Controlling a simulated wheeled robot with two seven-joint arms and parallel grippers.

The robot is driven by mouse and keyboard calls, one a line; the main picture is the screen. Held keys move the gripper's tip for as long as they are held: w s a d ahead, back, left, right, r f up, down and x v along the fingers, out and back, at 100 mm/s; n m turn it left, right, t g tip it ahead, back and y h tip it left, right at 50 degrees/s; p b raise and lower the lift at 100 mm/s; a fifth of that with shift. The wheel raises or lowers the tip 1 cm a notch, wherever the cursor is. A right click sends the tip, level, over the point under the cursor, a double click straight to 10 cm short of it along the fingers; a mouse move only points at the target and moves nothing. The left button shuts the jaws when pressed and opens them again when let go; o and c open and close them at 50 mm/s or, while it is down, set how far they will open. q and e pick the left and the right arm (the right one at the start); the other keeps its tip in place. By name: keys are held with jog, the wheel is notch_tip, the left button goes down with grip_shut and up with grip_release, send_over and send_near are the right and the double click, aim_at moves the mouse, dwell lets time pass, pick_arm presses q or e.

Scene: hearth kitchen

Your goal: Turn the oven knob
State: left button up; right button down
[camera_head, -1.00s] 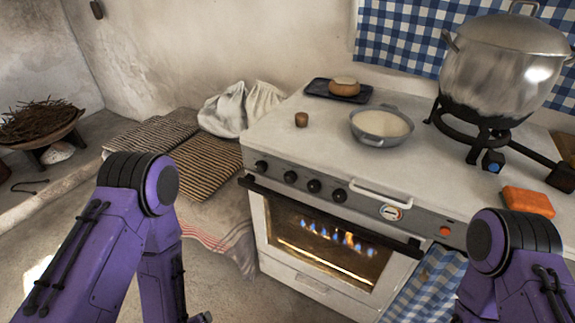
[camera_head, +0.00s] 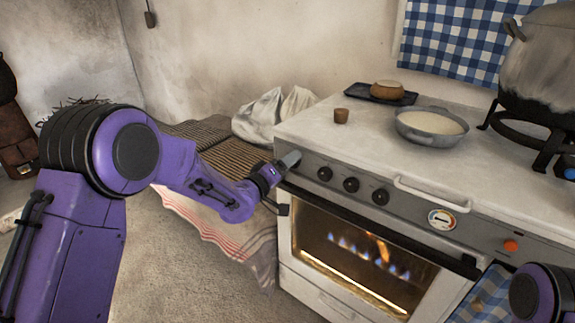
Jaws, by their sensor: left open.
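The white oven (camera_head: 312,295) has a grey front panel with a row of dark round knobs; three show, the left one (camera_head: 325,173), the middle one (camera_head: 351,184) and the right one (camera_head: 380,196). My left gripper (camera_head: 290,159) is at the left end of this panel, covering the place of the leftmost knob, which is hidden. It is open; I cannot tell whether it touches the knob. Flames show behind the oven door glass (camera_head: 365,258). My right gripper is out of view; only part of my right arm shows at the lower right.
A door handle bar (camera_head: 385,232) runs below the knobs. On the stove top are a pan of white liquid (camera_head: 430,138), a small brown cup (camera_head: 341,116), a bread on a dark tray (camera_head: 387,90) and a big pot (camera_head: 540,70). White sacks (camera_head: 262,118) stand left of the oven.

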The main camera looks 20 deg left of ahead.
pick_arm(q)
jog(key=shift+w+d, duration=0.15)
jog(key=shift+w, duration=0.15)
jog(key=c, duration=1.1)
jog(key=shift+o, duration=0.2)
jog(key=shift+m, duration=1.4)
jog(key=m, duration=0.3)
jog(key=shift+m+b, duration=0.3)
jog(key=shift+m, duration=0.1)
jog(key=m+b, duration=0.1)
jog(key=m, duration=0.2)
jog(key=shift+s+d, duration=0.1)
jog(key=shift+m+b, duration=0.5)
jog(key=shift+m, duration=1.6)
